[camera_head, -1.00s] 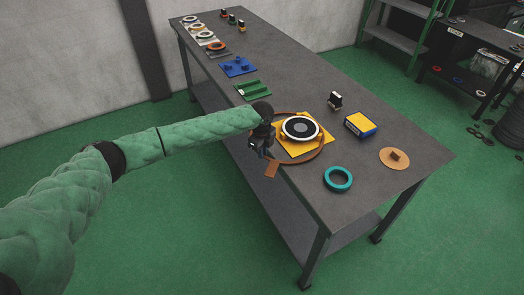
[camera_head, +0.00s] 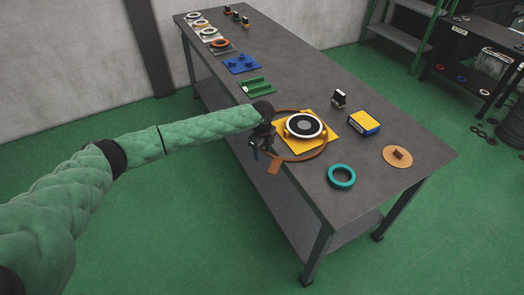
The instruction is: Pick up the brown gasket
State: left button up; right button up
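The brown gasket (camera_head: 327,143) is a thin, wide ring with a flat brown tab (camera_head: 274,167) at its near left, by the table's front edge. The ring goes around a round black-and-white flanged part (camera_head: 304,126) on a yellow plate (camera_head: 326,121). Whether the ring lies flat or is raised is hard to tell. My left gripper (camera_head: 256,150) is at the ring's left side, by the table edge, just left of the tab. Its dark fingers are small and overlap the ring's edge, so I cannot tell whether they are open or shut on it. My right gripper is out of view.
A teal ring (camera_head: 341,176), a blue-and-yellow box (camera_head: 364,122), a tan disc (camera_head: 398,157) and a small black part (camera_head: 339,98) stand nearby on the grey table (camera_head: 300,65). Green (camera_head: 257,87) and blue (camera_head: 241,64) fixtures stand farther back. Shelves are at right.

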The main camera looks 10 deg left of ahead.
pick_arm(q)
jog(key=shift+r, duration=0.15)
notch_tip(320, 180, up, 8)
jog(key=b, duration=0.3)
jog(key=shift+f, duration=0.2)
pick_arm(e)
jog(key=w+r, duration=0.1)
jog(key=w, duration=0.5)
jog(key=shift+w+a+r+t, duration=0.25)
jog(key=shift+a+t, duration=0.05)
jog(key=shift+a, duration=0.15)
pick_arm(q)
jog(key=shift+c, duration=0.5)
